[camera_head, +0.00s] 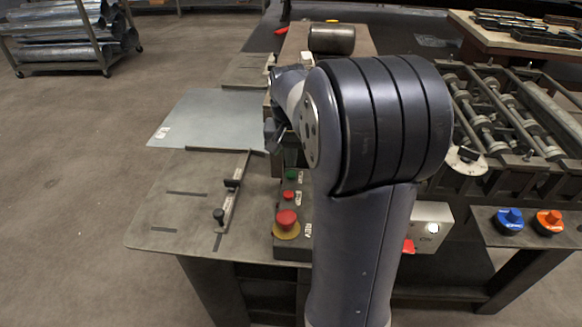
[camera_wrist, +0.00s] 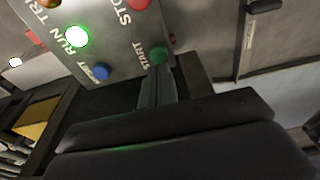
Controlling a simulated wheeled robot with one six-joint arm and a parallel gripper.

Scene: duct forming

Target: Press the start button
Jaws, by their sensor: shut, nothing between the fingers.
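The green start button (camera_wrist: 159,55), beside the word START, sits on a grey button panel (camera_wrist: 112,45) in the wrist view. In the head view a green button (camera_head: 291,175) shows on the control box, just left of my arm. My gripper (camera_wrist: 158,76) is shut and empty. Its fingertips point at the start button and overlap its lower edge in the wrist view. I cannot tell whether they touch it. In the head view my gripper is mostly hidden by my arm.
A red stop button (camera_wrist: 138,3), a lit green RUN lamp (camera_wrist: 75,36) and a blue reset button (camera_wrist: 100,71) are close by. A red emergency stop (camera_head: 287,218) stands nearer on the box. A metal sheet (camera_head: 207,118) lies left. Rollers (camera_head: 490,110) are right.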

